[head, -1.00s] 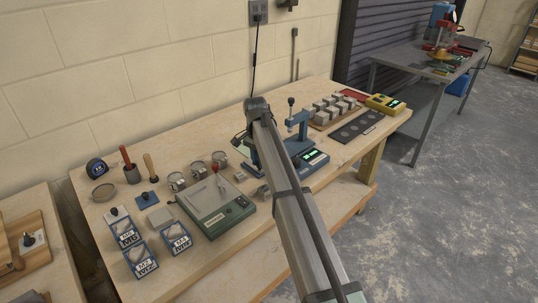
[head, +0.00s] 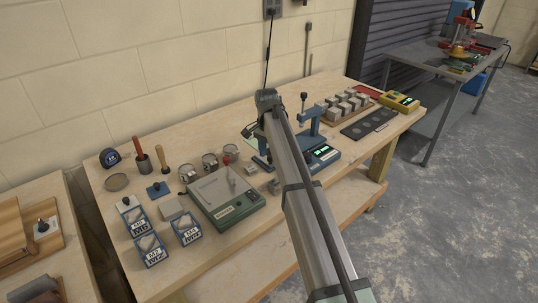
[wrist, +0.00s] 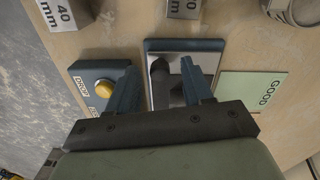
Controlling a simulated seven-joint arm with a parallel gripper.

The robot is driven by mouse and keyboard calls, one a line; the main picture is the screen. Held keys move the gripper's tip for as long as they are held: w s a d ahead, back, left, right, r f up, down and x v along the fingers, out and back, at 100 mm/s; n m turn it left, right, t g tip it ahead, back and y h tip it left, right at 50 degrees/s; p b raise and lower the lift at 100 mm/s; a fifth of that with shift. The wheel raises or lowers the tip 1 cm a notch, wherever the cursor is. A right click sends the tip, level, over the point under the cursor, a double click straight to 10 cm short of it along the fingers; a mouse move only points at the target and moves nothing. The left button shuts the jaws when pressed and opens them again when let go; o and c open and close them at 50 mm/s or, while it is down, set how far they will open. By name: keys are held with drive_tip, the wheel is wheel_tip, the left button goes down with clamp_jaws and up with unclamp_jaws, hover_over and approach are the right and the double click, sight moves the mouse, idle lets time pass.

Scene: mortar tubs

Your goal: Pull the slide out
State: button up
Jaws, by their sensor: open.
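In the wrist view, a blue-framed unit with a bright metal plate (wrist: 168,96) lies below my gripper (wrist: 157,70). A dark upright knob or handle (wrist: 160,82) stands on the plate, between the two blue fingers. The fingers are apart, one on each side of it, and hold nothing that I can see. The plate's lower part is hidden by the gripper body. I cannot tell for sure which part is the slide. In the head view, my arm hides most of this spot, beside the blue press stand (head: 310,128).
A blue box with a yellow button (wrist: 103,89) is close left of the fingers, and a green GOOD plate (wrist: 252,92) is to the right. A 40 mm block (wrist: 58,14) lies beyond. A green-based device (head: 226,200) and labelled boxes (head: 186,228) fill the bench's left.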

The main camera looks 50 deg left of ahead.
wheel_tip(320, 180, up, 13)
drive_tip(key=shift+a, duration=0.3)
drive_tip(key=shift+f, duration=0.1)
idle(0.5)
